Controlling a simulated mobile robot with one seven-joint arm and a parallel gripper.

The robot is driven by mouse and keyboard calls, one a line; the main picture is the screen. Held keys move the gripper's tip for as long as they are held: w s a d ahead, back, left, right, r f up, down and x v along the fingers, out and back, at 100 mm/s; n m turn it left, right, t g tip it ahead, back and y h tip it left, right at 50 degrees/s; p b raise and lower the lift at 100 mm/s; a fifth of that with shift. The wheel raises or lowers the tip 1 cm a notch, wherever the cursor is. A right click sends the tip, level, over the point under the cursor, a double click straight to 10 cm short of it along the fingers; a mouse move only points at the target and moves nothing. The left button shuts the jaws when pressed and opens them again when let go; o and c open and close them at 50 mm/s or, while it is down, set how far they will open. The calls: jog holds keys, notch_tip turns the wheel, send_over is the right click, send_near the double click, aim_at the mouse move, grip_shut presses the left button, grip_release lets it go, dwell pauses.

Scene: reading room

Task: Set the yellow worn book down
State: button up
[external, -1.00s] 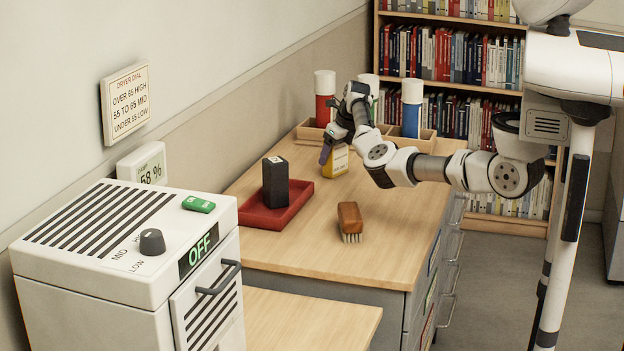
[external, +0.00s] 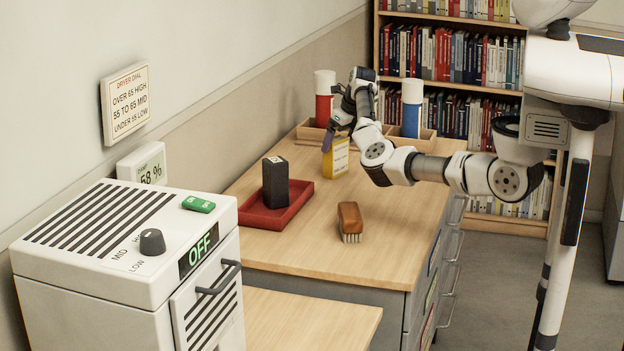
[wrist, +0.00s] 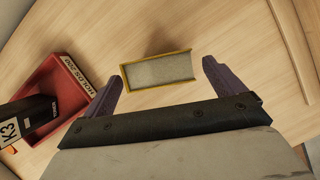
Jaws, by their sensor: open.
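The yellow worn book (external: 336,158) stands upright on the wooden desk, in front of the wooden rack. In the wrist view its grey page edges and yellow cover rims (wrist: 158,71) show from above. My gripper (external: 329,140) is just above the book in the external view. Its two purple fingers (wrist: 163,70) are spread wide in the wrist view, one on each side of the book, with clear gaps between them and the covers. Nothing is held.
A red tray (external: 302,209) with a black block (external: 275,182) in it lies to the left; it is close to one finger in the wrist view. A brown brush (external: 350,219) lies nearer. A wooden rack (external: 427,141) holds bottles behind. The desk's front right is clear.

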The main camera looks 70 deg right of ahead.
jog(key=v, duration=0.7)
jog(key=shift+b, duration=0.4)
jog(key=shift+s, duration=0.1)
